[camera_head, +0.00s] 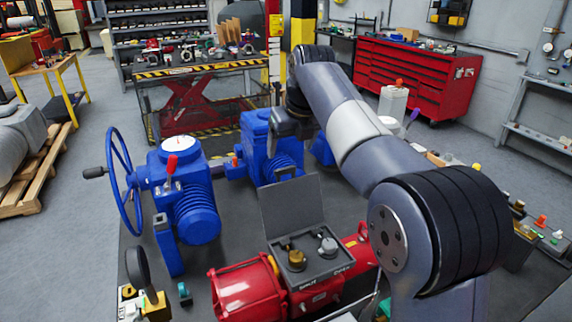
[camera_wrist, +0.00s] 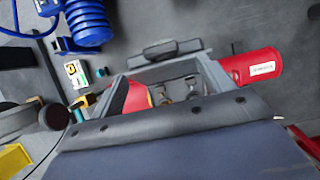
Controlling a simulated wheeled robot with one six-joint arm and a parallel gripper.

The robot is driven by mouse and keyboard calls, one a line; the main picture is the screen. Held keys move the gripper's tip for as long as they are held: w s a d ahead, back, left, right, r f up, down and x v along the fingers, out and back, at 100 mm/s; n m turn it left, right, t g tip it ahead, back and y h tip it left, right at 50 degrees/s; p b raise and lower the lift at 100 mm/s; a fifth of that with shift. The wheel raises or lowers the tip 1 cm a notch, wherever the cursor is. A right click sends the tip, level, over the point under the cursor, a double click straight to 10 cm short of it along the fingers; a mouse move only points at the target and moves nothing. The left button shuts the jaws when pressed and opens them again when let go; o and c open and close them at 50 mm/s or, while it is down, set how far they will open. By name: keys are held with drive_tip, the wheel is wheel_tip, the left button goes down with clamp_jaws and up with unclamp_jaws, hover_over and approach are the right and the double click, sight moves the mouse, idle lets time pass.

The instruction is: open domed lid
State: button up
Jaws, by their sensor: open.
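A grey box (camera_head: 322,272) sits on a red actuator (camera_head: 246,286) near the front of the bench. Its dark flat lid (camera_head: 292,207) stands tilted up at the back edge. A brass knob (camera_head: 297,260) and a grey knob (camera_head: 328,246) show inside. I cannot make out a clear dome on the lid. My gripper (camera_head: 288,128) is above and behind the raised lid, in front of a blue actuator (camera_head: 257,132); it is open, with its fingertips hard to make out. In the wrist view the red actuator's labelled end (camera_wrist: 251,66) shows at right. Contact with the lid cannot be told.
A blue actuator with a handwheel (camera_head: 124,180) stands at left. A black round knob (camera_head: 137,268) rises at the front left. A small teal part (camera_head: 185,293) lies beside the red actuator. My arm covers the bench's right side.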

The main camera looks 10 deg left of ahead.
sight(286, 170)
drive_tip(key=x, duration=0.7)
drive_tip(key=shift+w+a+f+p, duration=0.1)
drive_tip(key=shift+w+f+p, duration=0.1)
drive_tip(key=shift+f+p, duration=0.15)
drive_tip(key=shift+c, duration=0.2)
drive_tip(key=c, duration=1.3)
drive_tip(key=shift+c, duration=0.3)
